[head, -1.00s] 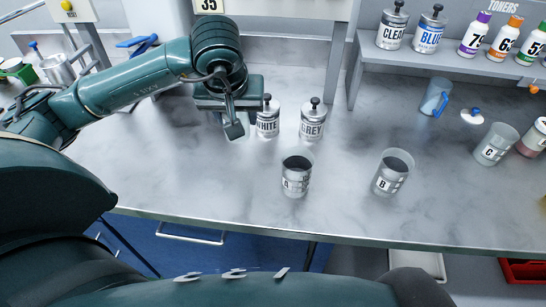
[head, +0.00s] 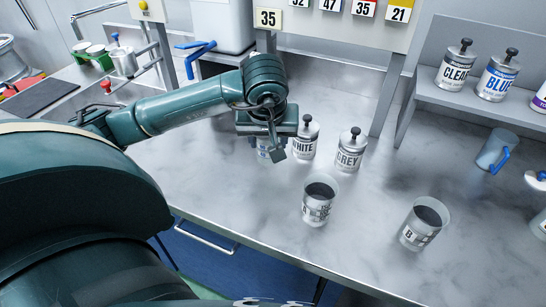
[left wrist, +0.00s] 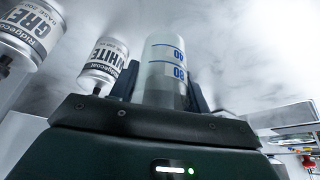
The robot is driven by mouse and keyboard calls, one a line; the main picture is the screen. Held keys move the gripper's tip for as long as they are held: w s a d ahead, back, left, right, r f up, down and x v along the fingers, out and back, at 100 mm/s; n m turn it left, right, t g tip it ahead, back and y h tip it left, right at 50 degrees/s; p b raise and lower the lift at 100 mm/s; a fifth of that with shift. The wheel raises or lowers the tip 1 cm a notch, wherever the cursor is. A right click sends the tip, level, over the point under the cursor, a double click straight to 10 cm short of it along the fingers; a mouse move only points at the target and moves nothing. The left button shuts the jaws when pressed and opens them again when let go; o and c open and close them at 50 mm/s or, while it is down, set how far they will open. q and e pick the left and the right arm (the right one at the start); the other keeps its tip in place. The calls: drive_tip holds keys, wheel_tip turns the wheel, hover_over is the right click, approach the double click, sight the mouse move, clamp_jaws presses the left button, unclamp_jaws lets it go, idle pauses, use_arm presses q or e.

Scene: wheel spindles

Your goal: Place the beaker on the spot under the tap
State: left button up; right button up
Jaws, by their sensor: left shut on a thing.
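A clear beaker with blue graduation marks (left wrist: 164,72) stands between the fingers of my left gripper (left wrist: 165,95) in the left wrist view. In the head view my left gripper (head: 272,146) is shut on it, just left of the WHITE can, and hides most of the beaker (head: 263,155). I cannot tell whether the beaker touches the counter. The blue tap (head: 197,52) is on a pale container (head: 222,25) at the back, behind my left arm. The spot under the tap cannot be made out. My right gripper is not in view.
The WHITE can (head: 304,142) and GREY can (head: 349,155) stand close right of my gripper. Cup A (head: 317,203) and cup B (head: 423,225) stand nearer the front edge. A label rack (head: 335,25) hangs behind. The counter left of the gripper looks mostly clear.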

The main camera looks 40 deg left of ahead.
sight(269, 157)
use_arm(q)
drive_tip(key=shift+f, duration=2.3)
drive_tip(key=shift+f, duration=0.25)
drive_tip(key=o, duration=1)
drive_tip(key=shift+r, duration=0.1)
drive_tip(key=shift+c, duration=0.2)
